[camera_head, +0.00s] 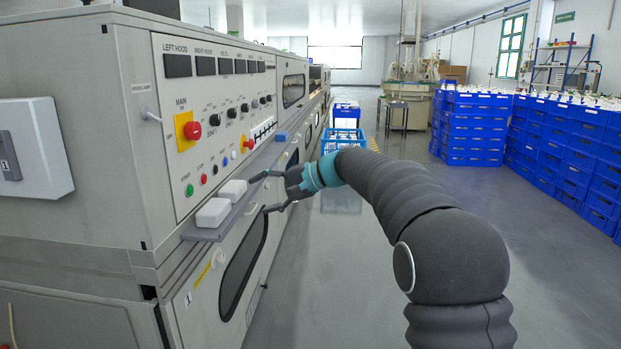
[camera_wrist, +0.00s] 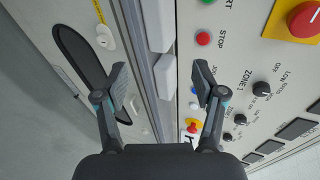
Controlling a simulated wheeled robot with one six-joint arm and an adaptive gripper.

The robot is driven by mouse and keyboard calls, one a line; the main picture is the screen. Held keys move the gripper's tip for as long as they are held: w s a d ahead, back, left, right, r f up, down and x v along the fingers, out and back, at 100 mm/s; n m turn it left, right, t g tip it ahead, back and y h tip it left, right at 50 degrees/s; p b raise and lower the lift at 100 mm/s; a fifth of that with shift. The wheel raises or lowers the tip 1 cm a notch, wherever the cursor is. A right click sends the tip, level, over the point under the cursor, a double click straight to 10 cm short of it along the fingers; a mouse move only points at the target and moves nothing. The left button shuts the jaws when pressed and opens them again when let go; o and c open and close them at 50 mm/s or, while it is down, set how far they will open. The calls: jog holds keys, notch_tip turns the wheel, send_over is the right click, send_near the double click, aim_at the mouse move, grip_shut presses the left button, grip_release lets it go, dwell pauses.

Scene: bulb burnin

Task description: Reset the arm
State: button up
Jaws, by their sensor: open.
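My gripper (camera_head: 266,192) is open and empty at the front of the grey control cabinet (camera_head: 80,90), close to its narrow shelf. In the wrist view my gripper's fingers (camera_wrist: 162,85) stand wide apart, with the shelf edge (camera_wrist: 142,60) and the white blocks (camera_wrist: 157,25) between and beyond them. Two white blocks (camera_head: 213,212) lie on the shelf to the left of the gripper in the head view. My arm reaches in from the lower right, bent toward the panel. I cannot tell whether a fingertip touches the panel.
The panel carries a red main knob (camera_head: 192,130), a green button (camera_head: 189,190) and a red stop button (camera_head: 204,178). Blue crates (camera_head: 480,125) are stacked at right. The grey floor (camera_head: 330,290) between is clear.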

jog(key=s+d+f+n+h+p, duration=0.1)
jog(key=s+d+f+h, duration=0.35)
jog(key=s+d, duration=0.4)
jog(key=s+d+f+h+p, duration=0.1)
jog(key=s+d+f+h, duration=0.35)
jog(key=s+d, duration=0.35)
jog(key=s+d+t+h+p, duration=0.1)
jog(key=s+d, duration=0.5)
jog(key=s, duration=0.6)
jog(key=s+d+n+t+h+p, duration=0.1)
jog(key=s+d, duration=0.4)
jog(key=s, duration=0.7)
jog(key=shift+d+n+t+h+p, duration=0.35)
jog(key=shift+t+h+p, duration=0.15)
jog(key=shift+h, duration=0.6)
